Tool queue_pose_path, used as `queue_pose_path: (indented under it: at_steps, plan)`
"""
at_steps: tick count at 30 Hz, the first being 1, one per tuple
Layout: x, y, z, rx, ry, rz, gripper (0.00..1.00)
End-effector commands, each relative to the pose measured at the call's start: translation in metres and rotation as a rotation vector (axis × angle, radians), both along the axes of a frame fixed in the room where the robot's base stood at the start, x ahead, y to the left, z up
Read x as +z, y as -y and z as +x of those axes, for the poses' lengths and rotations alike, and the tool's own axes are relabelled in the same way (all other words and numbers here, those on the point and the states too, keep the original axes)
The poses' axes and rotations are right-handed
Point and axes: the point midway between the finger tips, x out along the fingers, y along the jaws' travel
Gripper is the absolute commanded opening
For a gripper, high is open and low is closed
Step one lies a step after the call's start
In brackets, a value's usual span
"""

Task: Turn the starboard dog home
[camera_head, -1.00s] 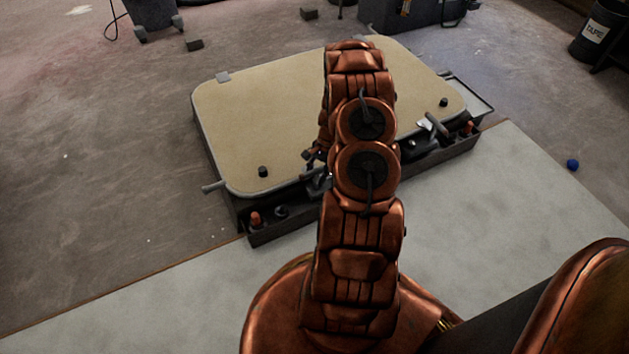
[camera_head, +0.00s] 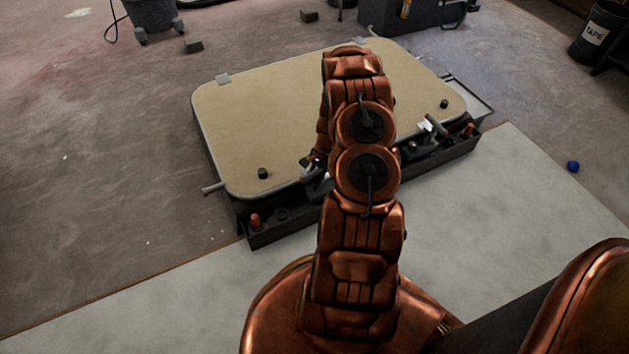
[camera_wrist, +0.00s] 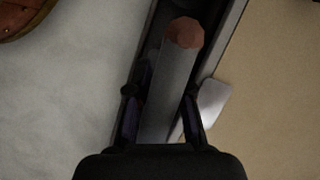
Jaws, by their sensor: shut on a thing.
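A hatch with a tan lid (camera_head: 270,120) and grey rim lies on the floor. A grey dog handle (camera_head: 212,187) juts out at its left corner, and another grey lever (camera_head: 435,126) stands at its right front. I cannot tell which is the starboard dog. My gripper (camera_head: 318,180) is at the lid's front edge, partly hidden behind my arm. In the wrist view my gripper (camera_wrist: 160,112) is shut on a grey bar (camera_wrist: 172,85) that lies between its fingers. A reddish rounded end (camera_wrist: 185,33) shows at the bar's far end. A pale metal tab (camera_wrist: 213,100) shows beside the lid's edge.
A dark tray (camera_head: 300,228) runs along the hatch's front, with red-topped pieces near its left (camera_head: 255,220) and right (camera_head: 470,130) ends. Black knobs (camera_head: 263,173) stand on the lid. Pale flooring (camera_head: 480,220) in front is clear. A blue ball (camera_head: 573,166) lies at the right.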

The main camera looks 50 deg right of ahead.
Motion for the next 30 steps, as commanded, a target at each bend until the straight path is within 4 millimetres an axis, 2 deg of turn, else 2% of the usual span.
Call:
queue_pose_path:
  at_steps: [8,14,30]
  plan:
    - [0.0008,0.0003,0.0006,0.012,0.002,-0.001,0.0]
    - [0.0023,0.0006,0.0008,0.084,0.002,-0.003,0.0]
    - [0.0033,0.0025,-0.0041,0.547,0.001,-0.003,0.0]
